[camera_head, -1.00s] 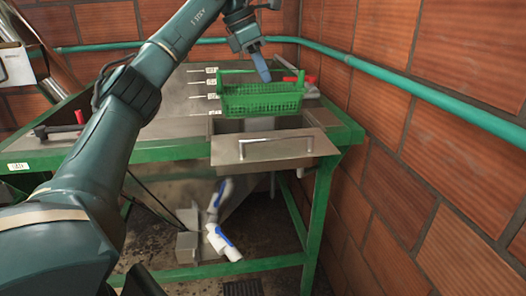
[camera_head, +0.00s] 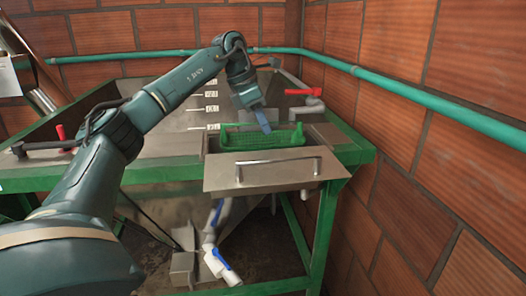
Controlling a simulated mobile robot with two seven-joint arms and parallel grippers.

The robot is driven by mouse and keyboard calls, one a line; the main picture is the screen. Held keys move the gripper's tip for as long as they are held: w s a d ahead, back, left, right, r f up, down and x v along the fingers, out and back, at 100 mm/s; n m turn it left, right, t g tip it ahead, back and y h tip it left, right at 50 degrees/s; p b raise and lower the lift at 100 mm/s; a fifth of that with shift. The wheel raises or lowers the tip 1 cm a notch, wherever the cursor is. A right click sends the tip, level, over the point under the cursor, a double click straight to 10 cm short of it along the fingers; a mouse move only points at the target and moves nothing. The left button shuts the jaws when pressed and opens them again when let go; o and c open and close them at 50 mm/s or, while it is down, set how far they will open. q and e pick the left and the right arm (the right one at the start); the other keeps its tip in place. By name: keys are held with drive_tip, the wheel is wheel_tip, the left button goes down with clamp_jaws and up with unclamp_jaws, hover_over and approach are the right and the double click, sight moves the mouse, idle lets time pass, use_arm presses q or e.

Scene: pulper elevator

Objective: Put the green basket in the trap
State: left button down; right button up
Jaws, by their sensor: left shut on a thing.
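The green basket (camera_head: 250,141) is a mesh basket seen in the head view. It sits low in the rectangular opening of the metal trap, behind the trap's metal plate with a bar handle (camera_head: 222,178). Its upper part shows, while its lower part is hidden by the plate and rim. I cannot tell whether it rests on the bottom. My left gripper (camera_head: 262,121) reaches down from above, its blue finger at the basket's back wall, and is shut on the basket. My right gripper is not in view.
The trap is set in a metal-topped bench with a green frame (camera_head: 328,215). Red-handled valve (camera_head: 303,92) stands behind right. A brick wall (camera_head: 440,195) with a green pipe (camera_head: 420,97) bounds the right side. White and blue pipe fittings (camera_head: 220,262) hang below.

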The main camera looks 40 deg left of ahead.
sight(263, 146)
use_arm(q)
wheel_tip(263, 146, down, 3)
drive_tip(key=shift+r, duration=0.15)
wheel_tip(263, 146, down, 4)
drive_tip(key=shift+r, duration=0.1)
drive_tip(key=c, duration=1.4)
unclamp_jaws()
